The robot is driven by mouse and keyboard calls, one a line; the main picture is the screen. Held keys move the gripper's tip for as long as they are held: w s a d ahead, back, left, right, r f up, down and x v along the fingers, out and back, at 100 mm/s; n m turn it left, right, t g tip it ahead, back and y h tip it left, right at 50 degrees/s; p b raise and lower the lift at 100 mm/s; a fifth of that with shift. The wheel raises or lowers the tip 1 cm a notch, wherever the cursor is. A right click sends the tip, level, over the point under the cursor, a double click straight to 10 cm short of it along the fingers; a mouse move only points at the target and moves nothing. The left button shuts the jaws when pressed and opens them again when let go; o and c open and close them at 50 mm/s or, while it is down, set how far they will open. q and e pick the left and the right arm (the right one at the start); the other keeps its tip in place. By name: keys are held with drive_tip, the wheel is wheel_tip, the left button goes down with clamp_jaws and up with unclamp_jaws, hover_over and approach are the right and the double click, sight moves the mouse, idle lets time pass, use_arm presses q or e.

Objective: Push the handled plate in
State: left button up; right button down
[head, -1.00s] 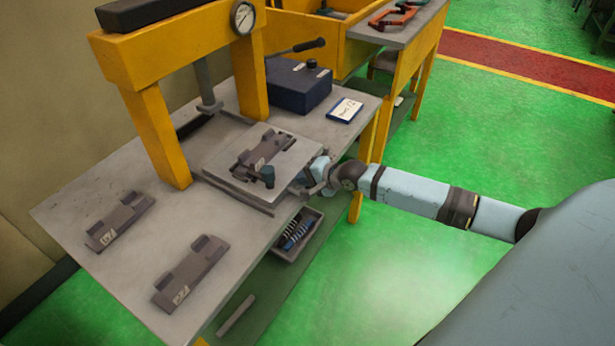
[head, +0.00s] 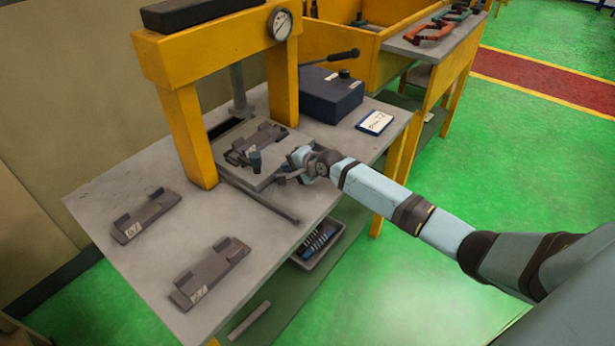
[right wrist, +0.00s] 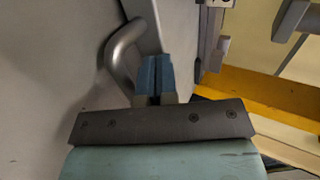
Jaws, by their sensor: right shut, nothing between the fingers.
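The handled plate (head: 240,171) is a flat grey plate on the table between the legs of the yellow press (head: 188,135). A dark fixture (head: 262,139) with a small dark knob sits on top of it. My right gripper (head: 291,174) is at the plate's near right edge. In the right wrist view its blue fingertips (right wrist: 155,75) are together and empty, close beside the curved grey handle (right wrist: 118,52). I cannot tell whether they touch the plate. My left gripper is not in view.
Two dark fixtures (head: 145,216) (head: 212,273) lie on the table's left and front part. A dark blue box (head: 330,95) with a lever and a small card (head: 375,122) stand to the right. A bin (head: 318,247) sits below.

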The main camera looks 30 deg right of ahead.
sight(274, 159)
drive_tip(key=w, duration=0.1)
drive_tip(key=w+a, duration=0.1)
drive_tip(key=w, duration=0.1)
drive_tip(key=w+b, duration=0.1)
drive_tip(key=shift+w+a+f, duration=0.1)
drive_tip(key=shift+w+a, duration=0.2)
drive_tip(key=shift+a, duration=0.1)
drive_tip(key=shift+w, duration=0.15)
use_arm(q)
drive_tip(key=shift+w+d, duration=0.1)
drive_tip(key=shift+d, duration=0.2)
use_arm(e)
drive_tip(key=shift+r, duration=0.3)
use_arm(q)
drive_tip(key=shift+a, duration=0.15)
use_arm(e)
drive_tip(key=shift+w+r, duration=0.1)
